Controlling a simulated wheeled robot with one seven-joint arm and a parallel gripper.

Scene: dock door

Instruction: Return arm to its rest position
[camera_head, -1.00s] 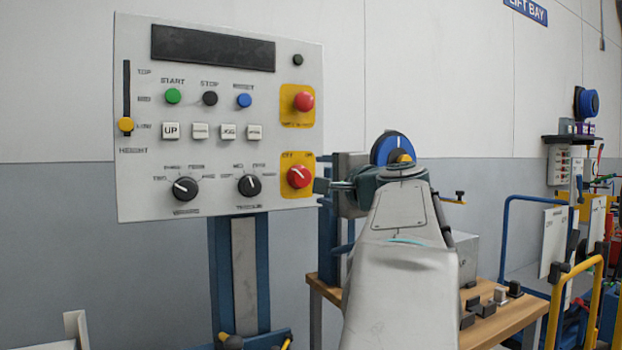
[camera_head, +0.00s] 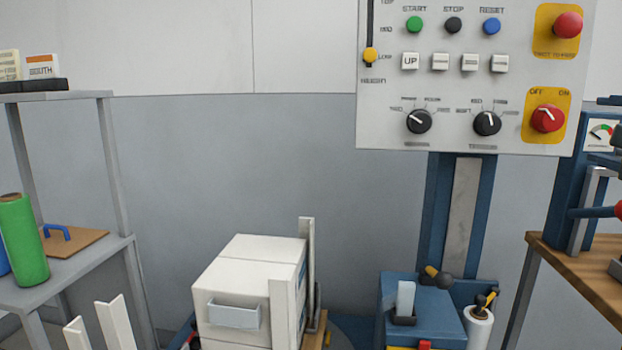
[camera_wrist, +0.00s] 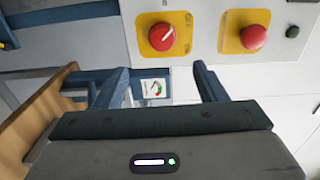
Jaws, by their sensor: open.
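My gripper (camera_wrist: 163,78) shows in the wrist view with its two dark fingers spread apart and nothing between them. It is turned sideways in front of the control panel (camera_wrist: 206,60). The red OFF/ON switch (camera_wrist: 162,38) on its yellow plate and the red stop button (camera_wrist: 256,38) lie beyond the fingertips, apart from them. In the head view the control panel (camera_head: 455,88) stands at the upper right, with the OFF/ON switch (camera_head: 547,118) and the stop button (camera_head: 567,25). My arm and gripper are not clearly seen there.
A wooden-topped bench (camera_head: 590,268) with a gauge (camera_head: 602,132) stands at the right. A blue cabinet (camera_head: 430,300) sits below the panel. White boxes (camera_head: 240,265) stand at the lower middle. A grey shelf (camera_head: 85,265) with a green roll (camera_head: 22,240) is at the left.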

